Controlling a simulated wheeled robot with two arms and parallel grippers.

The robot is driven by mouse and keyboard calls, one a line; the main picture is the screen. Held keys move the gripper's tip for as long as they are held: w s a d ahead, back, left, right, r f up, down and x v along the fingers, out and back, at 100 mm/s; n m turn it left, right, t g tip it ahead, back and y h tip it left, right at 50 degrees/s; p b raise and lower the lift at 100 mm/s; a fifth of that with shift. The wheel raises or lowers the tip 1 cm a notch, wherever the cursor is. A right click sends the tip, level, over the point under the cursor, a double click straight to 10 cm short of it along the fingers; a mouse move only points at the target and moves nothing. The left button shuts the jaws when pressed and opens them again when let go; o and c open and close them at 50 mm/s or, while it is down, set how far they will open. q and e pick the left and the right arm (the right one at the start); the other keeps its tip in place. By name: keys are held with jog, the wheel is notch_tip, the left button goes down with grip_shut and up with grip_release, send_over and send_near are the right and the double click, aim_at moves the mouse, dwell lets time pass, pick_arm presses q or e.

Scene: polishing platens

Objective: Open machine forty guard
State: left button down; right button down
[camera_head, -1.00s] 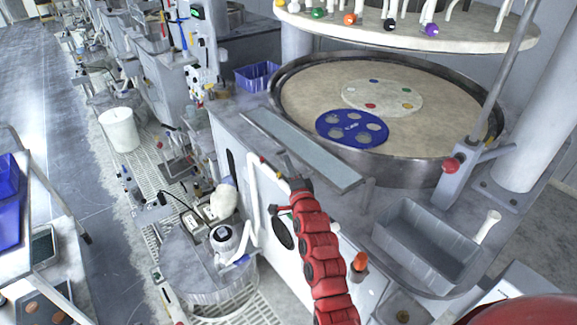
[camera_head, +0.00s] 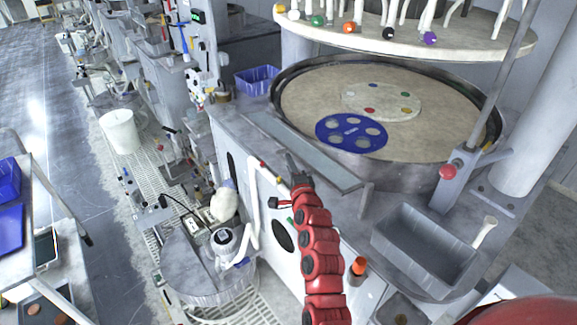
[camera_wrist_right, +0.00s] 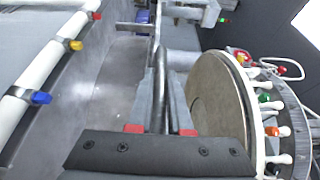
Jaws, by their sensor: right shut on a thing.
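The guard is a long grey flat panel (camera_head: 325,163) along the front of the large round polishing platen (camera_head: 430,105) in the head view. A blue disc (camera_head: 351,133) with round holes lies on the platen. My right gripper (camera_head: 291,167), at the end of the red arm, is at the guard's front edge. In the right wrist view its fingers (camera_wrist_right: 161,100) are closed around a thin dark edge, which seems to be the guard's. The fingers partly hide this edge. My left gripper is not in view.
A round upper plate (camera_head: 410,38) with coloured knobs hangs over the platen. A grey basin (camera_head: 425,248) and a post with a red knob (camera_head: 447,172) stand at right. White pipes (camera_head: 253,205) run down the machine front. A walkway (camera_head: 85,200) is clear at left.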

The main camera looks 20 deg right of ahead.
jog(key=shift+r, duration=0.3)
jog(key=c, duration=0.8)
grip_release()
jog(key=shift+c, duration=0.2)
jog(key=shift+s+f, duration=0.1)
jog(key=shift+s+f, duration=0.1)
jog(key=shift+s, duration=0.2)
jog(key=s+b, duration=0.3)
jog(key=s, duration=1.3)
jog(key=shift+s+a+r, duration=0.2)
jog(key=shift+s+a, duration=0.1)
jog(key=shift+a, duration=0.05)
